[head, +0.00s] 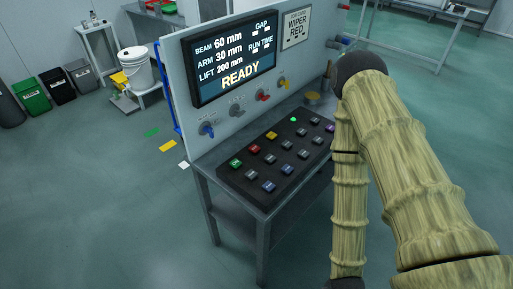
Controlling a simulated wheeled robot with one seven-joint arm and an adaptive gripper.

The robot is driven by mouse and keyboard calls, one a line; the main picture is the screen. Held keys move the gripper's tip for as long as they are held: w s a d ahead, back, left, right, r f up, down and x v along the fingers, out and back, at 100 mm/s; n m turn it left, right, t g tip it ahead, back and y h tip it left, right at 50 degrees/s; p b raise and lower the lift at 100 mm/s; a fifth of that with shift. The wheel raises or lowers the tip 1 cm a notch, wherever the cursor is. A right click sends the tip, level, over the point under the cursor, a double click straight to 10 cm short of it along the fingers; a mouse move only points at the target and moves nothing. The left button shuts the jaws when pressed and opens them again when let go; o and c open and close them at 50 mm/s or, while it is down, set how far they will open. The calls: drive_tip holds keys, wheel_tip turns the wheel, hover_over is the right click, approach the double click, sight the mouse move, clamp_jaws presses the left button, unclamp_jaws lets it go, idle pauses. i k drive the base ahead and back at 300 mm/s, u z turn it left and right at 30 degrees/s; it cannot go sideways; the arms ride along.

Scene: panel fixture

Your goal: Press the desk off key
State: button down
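The black key desk (228,176) lies on a grey metal table in front of the upright panel. It carries rows of small square keys: a green key (235,163), a red key (254,149), a yellow key (271,135), blue keys (268,187), a purple key (330,128) and several grey ones. A round green lamp (293,119) is lit at its far end. The key labels are too small to read, so I cannot tell which is the off key. My arm comes down at the right, beside the desk. My gripper is out of the picture.
The panel's screen (235,60) reads READY, with beam, arm and lift values. Coloured knobs (207,129) stick out below the screen. Bins (32,96) and a white bucket (137,70) stand left; open floor (110,220) lies front left.

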sight(254, 149)
drive_tip(key=z, duration=0.55)
drive_tip(key=k, duration=1.3)
drive_tip(key=u, duration=0.25)
drive_tip(key=i, duration=0.85)
drive_tip(key=u, duration=0.55)
